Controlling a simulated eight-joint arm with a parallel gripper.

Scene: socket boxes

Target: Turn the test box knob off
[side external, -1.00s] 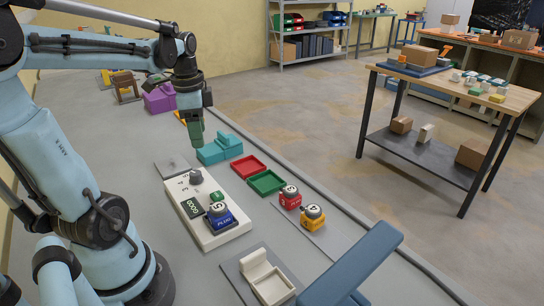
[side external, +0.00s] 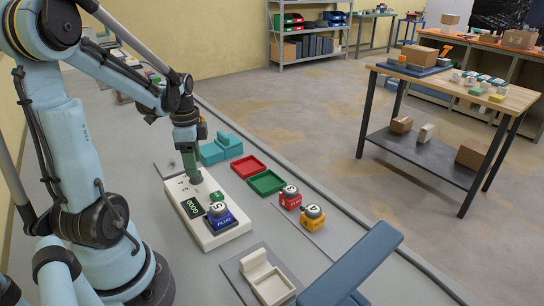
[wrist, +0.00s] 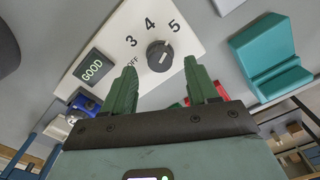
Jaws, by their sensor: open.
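The white test box (side external: 208,215) lies on the bench, with a dark display (wrist: 92,68) reading GOOD. Its dark round knob (wrist: 160,56) has a pale pointer mark, with OFF, 3, 4 and 5 printed around it. I cannot tell exactly which label the mark points to. A blue block (side external: 220,220) with a 5 on top sits on the box, beside a small green part (side external: 217,197). My gripper (wrist: 160,65) is open, pointing down at the knob, its green fingers one on each side in the wrist view. I cannot tell whether they touch the knob.
A teal holder (side external: 222,147) stands just behind the box. A red tray (side external: 250,166) and a green tray (side external: 267,182) lie to its right, with a red block (side external: 290,199) and a yellow block (side external: 312,221) nearby. A cream cradle (side external: 268,284) is in front.

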